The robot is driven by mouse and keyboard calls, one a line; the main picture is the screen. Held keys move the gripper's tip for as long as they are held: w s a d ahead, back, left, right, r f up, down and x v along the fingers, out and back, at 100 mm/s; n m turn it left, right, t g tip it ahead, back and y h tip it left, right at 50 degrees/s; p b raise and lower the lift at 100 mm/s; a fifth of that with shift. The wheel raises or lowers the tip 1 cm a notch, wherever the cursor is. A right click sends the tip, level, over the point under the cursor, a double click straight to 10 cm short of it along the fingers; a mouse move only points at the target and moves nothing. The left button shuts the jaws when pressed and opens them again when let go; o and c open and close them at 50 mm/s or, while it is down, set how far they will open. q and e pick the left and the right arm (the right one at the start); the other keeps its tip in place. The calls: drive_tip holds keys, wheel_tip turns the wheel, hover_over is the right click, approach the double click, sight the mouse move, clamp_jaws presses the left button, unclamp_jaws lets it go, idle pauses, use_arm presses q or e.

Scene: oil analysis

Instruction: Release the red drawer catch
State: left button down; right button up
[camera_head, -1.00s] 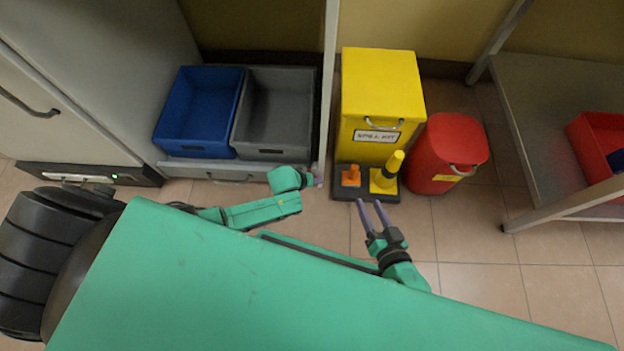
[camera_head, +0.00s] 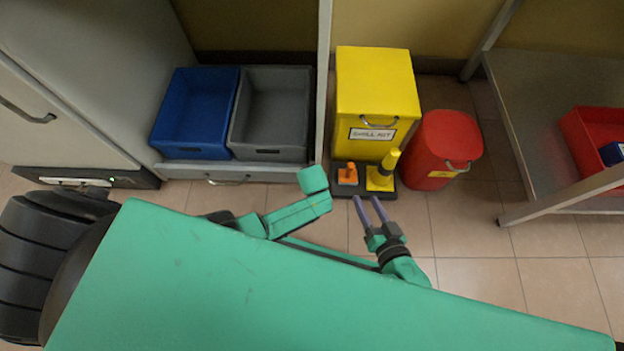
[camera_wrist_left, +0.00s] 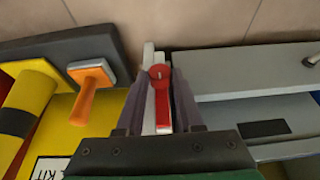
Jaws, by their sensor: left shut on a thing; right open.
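The red drawer catch (camera_wrist_left: 161,98) shows in the left wrist view, with a round head against a white upright. My left gripper (camera_wrist_left: 160,97) is shut on it, one purple finger on each side. In the head view my left gripper and the catch are hidden by my green wrist, beside the right end of the grey drawer (camera_head: 205,173). The drawer sits low under the bins, and its handle also shows in the left wrist view (camera_wrist_left: 313,60). My right gripper (camera_head: 370,212) is open and empty above the floor, in front of the black base.
A blue bin (camera_head: 193,112) and a grey bin (camera_head: 270,112) stand above the drawer. Right of the upright are a yellow spill kit box (camera_head: 376,90), a black base (camera_head: 342,190) with orange and yellow items, and a red bin (camera_head: 440,145). Floor is clear farther right.

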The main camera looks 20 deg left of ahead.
use_arm(q)
drive_tip(key=shift+a, duration=0.1)
drive_tip(key=c, duration=0.5)
unclamp_jaws()
drive_tip(key=shift+c, duration=0.2)
drive_tip(key=p+v, duration=1)
drive_tip(key=v, duration=0.4)
drive_tip(key=shift+s+r, duration=0.2)
use_arm(e)
drive_tip(key=s+d+r+n+g+h, duration=0.1)
drive_tip(key=s+d+r+g+h, duration=0.1)
drive_tip(key=d+r+g, duration=0.5)
wheel_tip(320, 180, up, 3)
drive_tip(key=shift+d+r+h, duration=0.1)
drive_tip(key=shift+d+h, duration=0.8)
drive_tip(key=shift+d, duration=0.05)
